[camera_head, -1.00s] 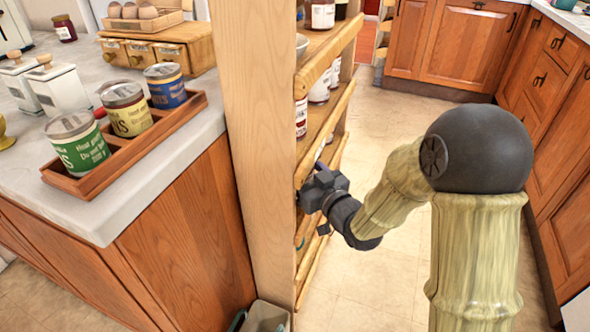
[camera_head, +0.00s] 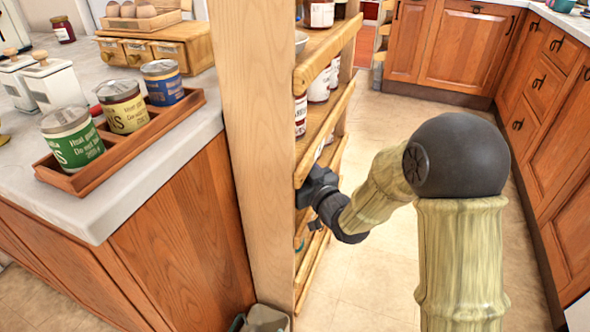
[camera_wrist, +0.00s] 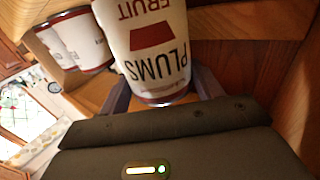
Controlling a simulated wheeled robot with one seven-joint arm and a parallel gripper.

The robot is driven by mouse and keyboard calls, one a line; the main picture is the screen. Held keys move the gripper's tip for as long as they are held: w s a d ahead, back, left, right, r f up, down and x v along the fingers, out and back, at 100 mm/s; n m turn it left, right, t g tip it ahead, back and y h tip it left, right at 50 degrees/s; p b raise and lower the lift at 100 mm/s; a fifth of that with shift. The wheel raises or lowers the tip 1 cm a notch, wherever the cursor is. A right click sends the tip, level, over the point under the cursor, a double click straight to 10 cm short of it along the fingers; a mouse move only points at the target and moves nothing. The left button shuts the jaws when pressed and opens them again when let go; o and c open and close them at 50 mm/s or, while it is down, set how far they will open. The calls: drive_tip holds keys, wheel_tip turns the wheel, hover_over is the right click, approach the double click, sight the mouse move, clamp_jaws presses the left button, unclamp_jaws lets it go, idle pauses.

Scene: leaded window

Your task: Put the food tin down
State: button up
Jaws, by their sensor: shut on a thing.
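The food tin (camera_wrist: 157,45) is white with dark lettering reading PLUMS FRUIT, which appears upside down in the wrist view. My gripper (camera_wrist: 162,88) is shut on it, with one dark finger on each side. In the head view my gripper (camera_head: 318,187) reaches into the open side of the wooden shelf rack (camera_head: 252,150), and the held tin is hidden there. I cannot tell whether the tin touches a shelf board.
More white tins (camera_wrist: 82,38) stand close to the left of the held one in the wrist view. Jars (camera_head: 320,85) stand on higher shelves. A counter (camera_head: 100,215) with a wooden tray (camera_head: 150,135) of tins is left of the rack. Floor (camera_head: 390,230) right of it is clear.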

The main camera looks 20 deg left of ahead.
drive_tip(key=o, duration=1.3)
drive_tip(key=shift+f, duration=0.1)
drive_tip(key=shift+r, duration=0.3)
drive_tip(key=p+v, duration=0.2)
drive_tip(key=v, duration=1)
drive_tip(key=shift+f, duration=0.1)
